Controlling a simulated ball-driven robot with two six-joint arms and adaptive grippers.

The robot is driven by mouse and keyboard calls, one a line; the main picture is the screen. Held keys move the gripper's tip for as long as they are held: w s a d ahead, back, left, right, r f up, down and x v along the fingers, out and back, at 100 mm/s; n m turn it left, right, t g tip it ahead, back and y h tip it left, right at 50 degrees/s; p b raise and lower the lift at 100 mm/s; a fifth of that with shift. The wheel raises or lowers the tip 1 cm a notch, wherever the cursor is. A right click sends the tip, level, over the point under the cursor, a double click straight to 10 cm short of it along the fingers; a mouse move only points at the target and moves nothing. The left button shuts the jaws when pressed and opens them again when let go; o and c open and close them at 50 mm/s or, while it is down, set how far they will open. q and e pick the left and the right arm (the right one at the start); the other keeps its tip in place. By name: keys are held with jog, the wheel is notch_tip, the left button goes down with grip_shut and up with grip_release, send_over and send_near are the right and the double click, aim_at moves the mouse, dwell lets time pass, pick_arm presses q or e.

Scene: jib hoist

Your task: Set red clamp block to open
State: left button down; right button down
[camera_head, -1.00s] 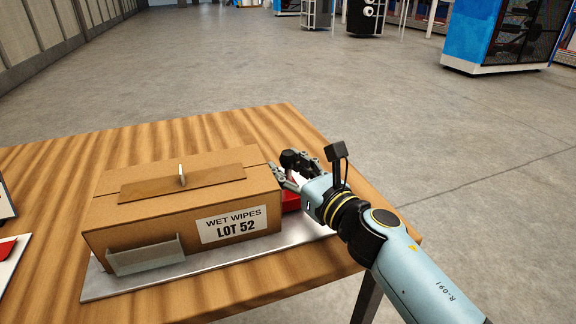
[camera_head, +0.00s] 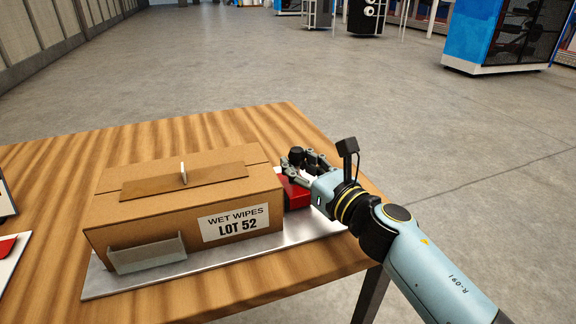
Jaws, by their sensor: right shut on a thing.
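The red clamp block (camera_head: 297,195) sits on the metal plate (camera_head: 210,262) at the right end of the cardboard box (camera_head: 165,213), very close to it; I cannot tell whether they touch. The box is labelled "WET WIPES LOT 52". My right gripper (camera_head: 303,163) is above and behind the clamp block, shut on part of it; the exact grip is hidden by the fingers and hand. My left gripper is not in view.
The wooden table (camera_head: 230,130) is clear behind the box. A white panel with a red part (camera_head: 8,246) is cut off at the left edge. A bracket (camera_head: 147,254) stands at the box's front. The floor beyond is open.

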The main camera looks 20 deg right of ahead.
jog(key=d, duration=0.3)
jog(key=shift+d+f, duration=0.1)
jog(key=c, duration=1.6)
grip_release()
jog(key=shift+o, duration=1.3)
jog(key=shift+s+d, duration=0.1)
jog(key=shift+d, duration=0.05)
